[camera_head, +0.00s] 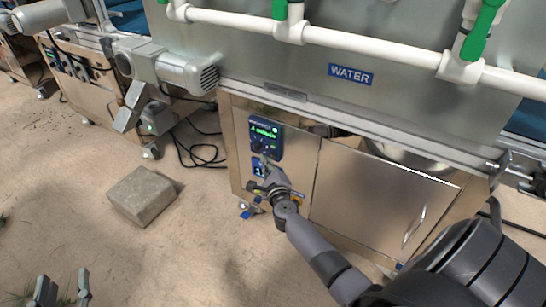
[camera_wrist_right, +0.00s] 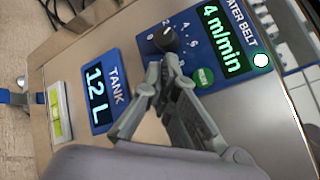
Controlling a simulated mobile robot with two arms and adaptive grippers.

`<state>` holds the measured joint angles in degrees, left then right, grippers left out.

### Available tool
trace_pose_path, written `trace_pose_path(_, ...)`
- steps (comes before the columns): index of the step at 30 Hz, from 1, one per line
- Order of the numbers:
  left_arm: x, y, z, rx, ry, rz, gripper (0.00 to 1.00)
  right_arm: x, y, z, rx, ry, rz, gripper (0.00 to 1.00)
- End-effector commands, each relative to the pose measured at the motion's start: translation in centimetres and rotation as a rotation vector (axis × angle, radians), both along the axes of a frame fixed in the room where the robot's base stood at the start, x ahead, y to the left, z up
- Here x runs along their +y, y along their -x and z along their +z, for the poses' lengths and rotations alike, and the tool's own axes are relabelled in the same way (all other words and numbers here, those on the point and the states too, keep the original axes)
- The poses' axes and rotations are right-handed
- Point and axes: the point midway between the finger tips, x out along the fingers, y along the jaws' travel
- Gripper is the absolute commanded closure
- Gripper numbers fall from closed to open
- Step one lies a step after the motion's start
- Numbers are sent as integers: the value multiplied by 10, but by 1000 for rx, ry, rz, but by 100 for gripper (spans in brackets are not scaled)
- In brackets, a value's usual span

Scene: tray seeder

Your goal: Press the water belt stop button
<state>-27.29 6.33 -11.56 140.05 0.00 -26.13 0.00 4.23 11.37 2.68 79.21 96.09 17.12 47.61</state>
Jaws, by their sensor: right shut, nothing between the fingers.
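The blue water belt panel (camera_head: 265,132) is on the steel cabinet below the WATER sign. In the right wrist view, its display (camera_wrist_right: 222,28) reads 4 m/min. The panel also has a black knob (camera_wrist_right: 167,38), a green button (camera_wrist_right: 203,77) and a white round spot (camera_wrist_right: 260,60). I see no stop button marked as such; my fingers cover part of the panel. My right gripper (camera_head: 267,163) is shut and empty, its tips in front of the panel's lower part, near the knob and green button; contact cannot be told. My left gripper (camera_head: 63,287) is open and empty at the bottom left.
A blue TANK display (camera_wrist_right: 98,90) reading 12 L sits beside the belt panel. A concrete block (camera_head: 143,196) lies on the floor left of the cabinet, with black cables (camera_head: 200,155) nearby. White pipes (camera_head: 340,38) run above. The floor in front is mostly clear.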

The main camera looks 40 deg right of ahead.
Motion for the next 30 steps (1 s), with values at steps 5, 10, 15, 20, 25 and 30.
trace_pose_path(5,0,0,0,0,0,0,60,-4,-1,0,0,1,-1,100)
trace_pose_path(10,0,0,0,2,-1,1,60,-8,-3,0,0,0,0,100)
trace_pose_path(15,0,0,-1,2,-1,1,60,-8,-3,0,0,0,0,100)
trace_pose_path(20,0,0,-1,3,-1,1,60,-8,-3,0,0,0,0,100)
trace_pose_path(25,0,0,0,1,0,1,60,-10,-4,0,0,0,0,100)
trace_pose_path(30,0,0,0,-4,1,0,60,-11,-5,0,0,0,0,100)
